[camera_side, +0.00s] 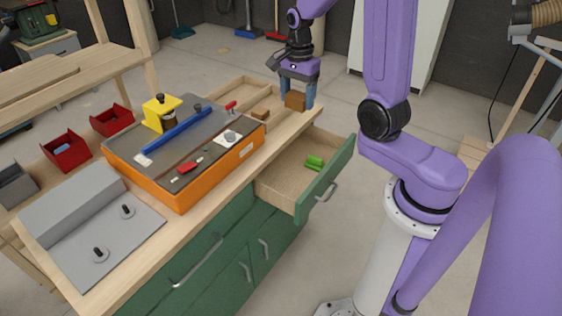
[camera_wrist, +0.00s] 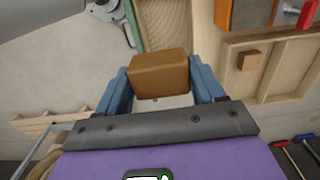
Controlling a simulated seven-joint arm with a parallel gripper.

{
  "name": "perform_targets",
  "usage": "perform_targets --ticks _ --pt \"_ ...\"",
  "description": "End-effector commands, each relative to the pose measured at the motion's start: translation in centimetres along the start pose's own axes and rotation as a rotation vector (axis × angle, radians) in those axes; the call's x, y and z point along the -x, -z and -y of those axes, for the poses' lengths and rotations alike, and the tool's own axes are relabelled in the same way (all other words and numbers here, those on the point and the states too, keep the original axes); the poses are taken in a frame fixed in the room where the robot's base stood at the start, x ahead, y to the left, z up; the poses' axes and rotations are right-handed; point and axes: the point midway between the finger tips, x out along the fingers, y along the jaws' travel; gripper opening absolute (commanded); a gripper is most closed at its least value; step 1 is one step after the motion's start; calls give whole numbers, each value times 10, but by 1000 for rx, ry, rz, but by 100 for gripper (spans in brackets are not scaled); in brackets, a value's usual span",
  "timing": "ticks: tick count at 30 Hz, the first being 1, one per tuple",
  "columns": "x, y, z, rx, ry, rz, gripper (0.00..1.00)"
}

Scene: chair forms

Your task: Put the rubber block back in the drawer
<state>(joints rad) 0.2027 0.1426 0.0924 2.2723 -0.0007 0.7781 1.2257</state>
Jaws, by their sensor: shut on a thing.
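A brown block (camera_side: 295,99) is held between the blue fingers of my gripper (camera_side: 296,92), above the far end of the wooden bench. In the wrist view the same block (camera_wrist: 159,73) sits between both fingers (camera_wrist: 160,88), which are shut on it. The drawer (camera_side: 328,183) with the green front is pulled open, below and to the right of my gripper in the side view. Green pieces (camera_side: 314,162) lie inside it, with bare wooden floor around them. Part of the drawer's green front (camera_wrist: 134,22) seems to show at the top of the wrist view.
A second, smaller brown block (camera_side: 260,113) lies in a shallow wooden tray (camera_side: 236,90) on the bench; it also shows in the wrist view (camera_wrist: 250,61). An orange-sided work board (camera_side: 190,182) with a blue bar and yellow fixture is beside it. Red bins (camera_side: 66,151) stand at left.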

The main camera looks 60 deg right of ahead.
Motion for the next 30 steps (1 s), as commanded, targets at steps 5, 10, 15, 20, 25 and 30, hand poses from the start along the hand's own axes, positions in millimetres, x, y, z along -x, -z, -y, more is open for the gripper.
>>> perform_targets --ticks 5,10,15,20,25,30 --pt "-35 0 -1 -1 -7 3 44" --pt "-72 0 -2 -1 -10 3 44" --pt "-114 -1 -2 0 -11 4 44" --pt "-152 -1 -2 0 -10 3 44" --pt "-188 0 -1 -2 -7 3 44" --pt "-214 0 0 0 -3 1 44"
